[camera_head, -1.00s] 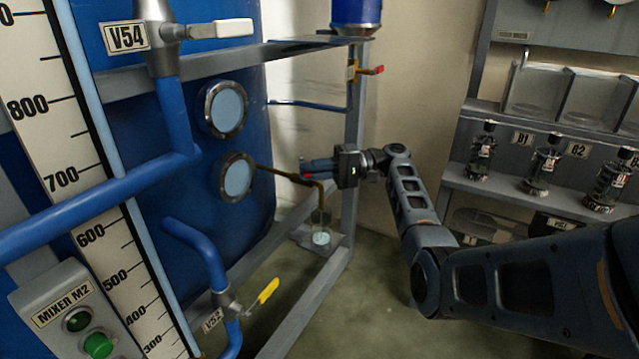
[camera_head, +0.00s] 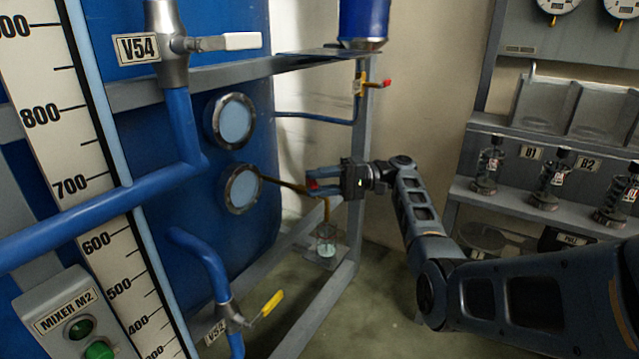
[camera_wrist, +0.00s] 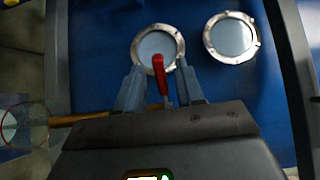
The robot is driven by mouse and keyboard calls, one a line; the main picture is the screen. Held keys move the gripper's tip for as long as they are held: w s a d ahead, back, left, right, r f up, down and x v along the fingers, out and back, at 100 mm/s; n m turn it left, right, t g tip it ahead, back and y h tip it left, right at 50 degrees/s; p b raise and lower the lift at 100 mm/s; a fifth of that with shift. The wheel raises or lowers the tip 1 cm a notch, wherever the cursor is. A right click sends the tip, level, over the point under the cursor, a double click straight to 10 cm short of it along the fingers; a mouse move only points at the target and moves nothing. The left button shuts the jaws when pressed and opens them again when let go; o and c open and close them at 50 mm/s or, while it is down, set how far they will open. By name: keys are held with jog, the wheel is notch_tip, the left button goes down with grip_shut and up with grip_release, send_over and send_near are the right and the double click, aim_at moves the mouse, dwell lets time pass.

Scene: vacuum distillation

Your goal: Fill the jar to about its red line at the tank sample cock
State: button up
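The sample cock is a brass pipe (camera_head: 285,183) coming out of the blue tank (camera_head: 150,130) by the lower sight glass, with a spout bending down. Its red handle (camera_wrist: 160,80) stands between my gripper's (camera_wrist: 160,75) two fingers, with a visible gap on each side. My gripper (camera_head: 310,184) is open at the cock in the head view. The glass jar (camera_head: 326,232) stands upright under the spout on a small plate. Pale liquid shows low in it. In the wrist view the jar (camera_wrist: 18,128) shows at the left edge with a red ring, and its level is unclear.
A grey frame post (camera_head: 357,215) stands just behind my gripper. Another small valve with a red handle (camera_head: 384,84) is higher on it. The valve V52's yellow handle (camera_head: 266,302) sticks out lower left. A shelf with sample bottles (camera_head: 545,180) is at right. Floor between is clear.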

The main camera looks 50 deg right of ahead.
jog(key=v, duration=0.7)
jog(key=shift+s+d+b, duration=0.25)
jog(key=shift+s+b, duration=0.05)
dwell(7.0)
